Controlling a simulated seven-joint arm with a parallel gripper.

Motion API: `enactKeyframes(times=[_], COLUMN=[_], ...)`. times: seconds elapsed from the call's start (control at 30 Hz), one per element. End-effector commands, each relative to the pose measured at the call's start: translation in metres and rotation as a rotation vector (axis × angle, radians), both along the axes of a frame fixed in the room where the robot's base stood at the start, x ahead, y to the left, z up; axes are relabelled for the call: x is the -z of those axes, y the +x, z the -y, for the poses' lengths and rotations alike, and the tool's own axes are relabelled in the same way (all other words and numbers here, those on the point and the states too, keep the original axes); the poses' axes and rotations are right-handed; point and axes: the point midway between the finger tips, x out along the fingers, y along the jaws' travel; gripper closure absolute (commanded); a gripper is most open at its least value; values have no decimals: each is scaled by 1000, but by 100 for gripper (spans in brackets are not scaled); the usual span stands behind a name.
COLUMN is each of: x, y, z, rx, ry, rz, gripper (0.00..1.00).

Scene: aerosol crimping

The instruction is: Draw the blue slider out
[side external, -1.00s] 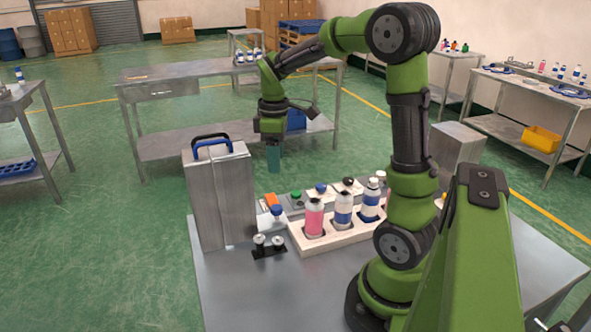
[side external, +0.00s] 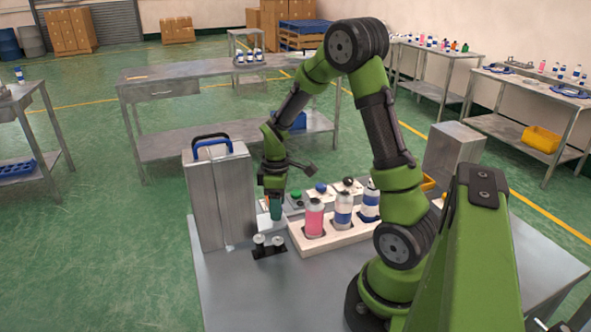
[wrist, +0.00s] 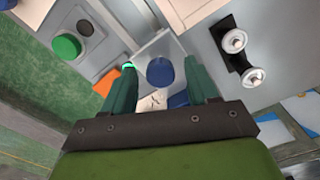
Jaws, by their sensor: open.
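A round blue knob (wrist: 160,71), which looks like the blue slider's knob, sits on a pale grey plate (wrist: 150,47) in the wrist view. My gripper (wrist: 158,66) is open, with its two teal fingers on either side of the knob in that view. I see no contact, and its height above the knob is hard to judge. In the side view my gripper (side external: 276,211) points down just right of the metal box, and its fingers hide the knob. A smaller blue piece (wrist: 178,100) shows between the fingers nearer the palm; I cannot tell what it belongs to.
A tall metal box (side external: 215,200) with blue and black handles stands left of my gripper. A black bracket with two silver knobs (side external: 269,248) is in front. A white rack (side external: 325,240) with pink and blue-white bottles stands right. An orange block (wrist: 107,80) and green button (wrist: 66,46) are close.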

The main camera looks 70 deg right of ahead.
Motion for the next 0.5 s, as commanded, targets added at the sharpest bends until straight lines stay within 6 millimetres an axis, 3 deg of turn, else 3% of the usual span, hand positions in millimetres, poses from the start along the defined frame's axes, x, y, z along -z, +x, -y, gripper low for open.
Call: enactKeyframes(times=[0.1,0.5], x=[0,-1], y=[0,0], z=[0,0], rx=[0,0], ry=[0,0], rz=[0,0], gripper=[41,100])
